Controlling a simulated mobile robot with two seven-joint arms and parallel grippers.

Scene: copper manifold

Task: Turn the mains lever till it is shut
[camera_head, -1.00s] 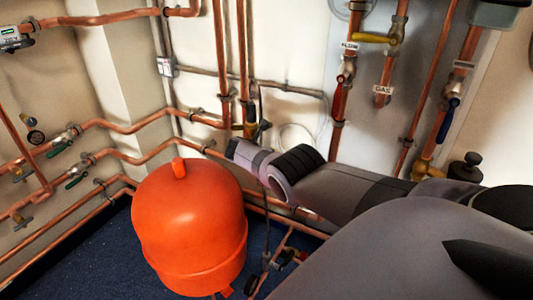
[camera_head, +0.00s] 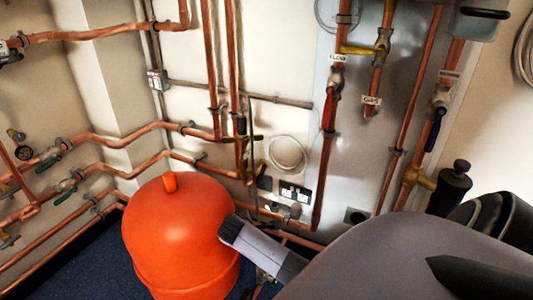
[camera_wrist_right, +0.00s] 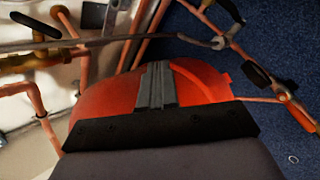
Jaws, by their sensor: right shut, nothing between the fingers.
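No readable label marks the mains lever, so I cannot tell which lever it is. A blue lever (camera_head: 434,130) hangs down along a copper pipe at the right, under a small unreadable label. A yellow lever (camera_head: 357,51) lies level above the GAS label, and a red lever (camera_head: 331,105) points down under the FLOW label. My right gripper (camera_head: 230,229) is beside the orange vessel, low in the head view. In the right wrist view its fingers (camera_wrist_right: 157,84) are together and empty, in front of the vessel. My left gripper is not in view.
The orange vessel (camera_head: 178,235) stands on the blue floor. Copper pipes and green levers (camera_head: 66,195) line the left wall. The right wrist view shows dark handles (camera_wrist_right: 255,75) on floor-side pipes and another (camera_wrist_right: 36,25) at top left. Sockets (camera_head: 295,191) are on the back wall.

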